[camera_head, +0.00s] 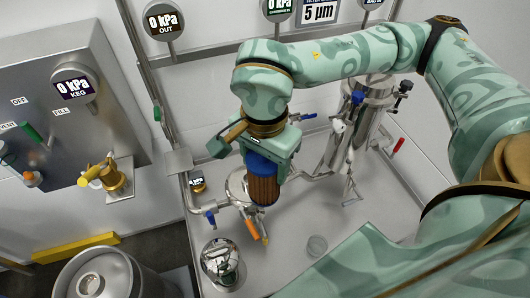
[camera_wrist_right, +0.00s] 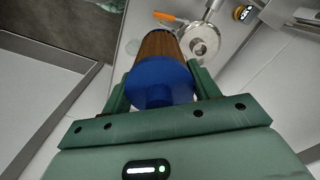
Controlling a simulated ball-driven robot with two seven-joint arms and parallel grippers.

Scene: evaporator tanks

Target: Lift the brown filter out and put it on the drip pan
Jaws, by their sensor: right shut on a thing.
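The brown filter (camera_head: 264,190) has a ribbed brown body and a blue end cap; it also shows in the right wrist view (camera_wrist_right: 160,46). My right gripper (camera_head: 270,152) is shut on the blue cap and holds the filter hanging roughly upright, brown end down. In the head view the filter covers part of a round steel fitting (camera_head: 236,187); the wrist view shows this fitting (camera_wrist_right: 204,42) beside the filter. I cannot tell the height of the filter's lower end. The grey steel surface below (camera_head: 345,235) looks like the drip pan. My left gripper is out of view.
A tall steel housing (camera_head: 368,105) with valves stands at the right of the filter. A shiny steel dome (camera_head: 221,262) and a small clear round object (camera_head: 317,245) are at the front. A keg (camera_head: 105,275) stands lower left. The front middle of the surface is mostly free.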

